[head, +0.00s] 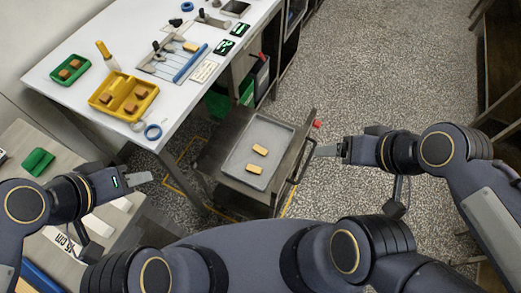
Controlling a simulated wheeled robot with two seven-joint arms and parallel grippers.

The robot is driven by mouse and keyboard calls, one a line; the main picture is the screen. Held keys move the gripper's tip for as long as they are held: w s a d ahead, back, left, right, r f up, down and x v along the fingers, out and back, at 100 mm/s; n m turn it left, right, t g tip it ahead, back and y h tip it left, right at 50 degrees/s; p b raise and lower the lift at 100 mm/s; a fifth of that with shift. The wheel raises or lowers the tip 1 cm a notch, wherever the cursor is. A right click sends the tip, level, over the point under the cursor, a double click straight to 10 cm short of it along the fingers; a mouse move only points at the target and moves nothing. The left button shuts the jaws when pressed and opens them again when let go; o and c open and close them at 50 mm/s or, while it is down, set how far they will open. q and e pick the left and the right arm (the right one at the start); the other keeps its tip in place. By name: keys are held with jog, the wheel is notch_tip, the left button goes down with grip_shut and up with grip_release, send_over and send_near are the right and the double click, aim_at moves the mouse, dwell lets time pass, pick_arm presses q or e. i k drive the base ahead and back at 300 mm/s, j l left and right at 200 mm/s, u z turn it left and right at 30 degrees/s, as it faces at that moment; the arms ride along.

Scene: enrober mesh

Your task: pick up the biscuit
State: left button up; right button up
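Two pale yellow biscuits, a far one (260,150) and a near one (254,168), lie apart on a grey tray (277,128) on a low metal cart. Another pale biscuit (191,46) lies on the mesh (160,69) on the white table. My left gripper (143,178) is left of the cart, well away from the tray biscuits. My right gripper (322,151) is just right of the cart, pointing left towards the tray. Neither gripper visibly holds anything; the finger gaps are too small to make out.
A yellow tray (107,108) and a green tray (59,79) with brown pieces stand on the white table (215,85). A blue bar (190,63) lies by the mesh. The floor right of the cart is clear.

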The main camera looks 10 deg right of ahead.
aim_at(255, 170)
jog(key=k+j+u, duration=0.2)
jog(key=k, duration=0.45)
jog(key=i+l+u, duration=0.1)
jog(key=l+u, duration=0.15)
jog(key=u, duration=0.25)
jog(key=l+u, duration=0.25)
jog(key=u, duration=0.25)
jog(key=l+u, duration=0.3)
jog(key=u, duration=0.2)
jog(key=l, duration=0.65)
